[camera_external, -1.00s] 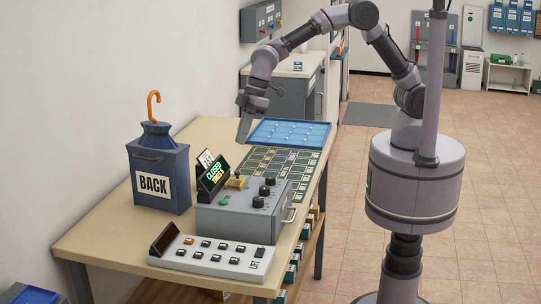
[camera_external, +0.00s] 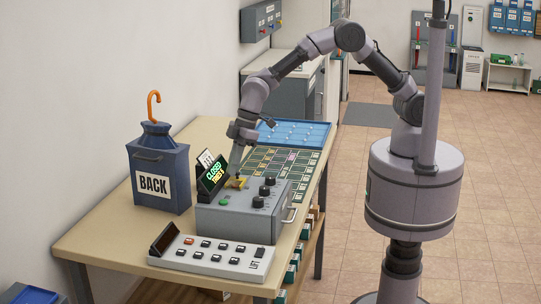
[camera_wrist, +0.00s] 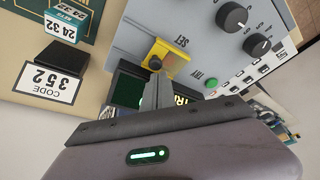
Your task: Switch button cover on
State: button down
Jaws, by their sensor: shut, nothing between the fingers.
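A yellow button cover (camera_external: 240,183) sits on top of the grey control box (camera_external: 228,216), beside the lit display. It also shows in the wrist view (camera_wrist: 170,60), next to the label "SET", with a round black spot on it. I cannot tell whether it is raised or lowered. My gripper (camera_external: 234,174) points down just above and behind it, fingers together and empty. In the wrist view the shut fingertips (camera_wrist: 156,80) are right beside the cover's edge. I cannot tell whether they touch it.
The box carries black knobs (camera_external: 264,190) and a green button (camera_wrist: 211,83). The display reading "CLOSED" (camera_external: 212,178) stands close left of the fingers. A blue "BACK" container (camera_external: 160,165), a white button panel (camera_external: 214,256) and a blue tray (camera_external: 300,132) share the table.

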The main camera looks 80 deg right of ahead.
jog(key=shift+d+b, duration=0.65)
jog(key=shift+d, duration=2.05)
jog(key=p+v, duration=0.5)
jog(key=v, duration=0.5)
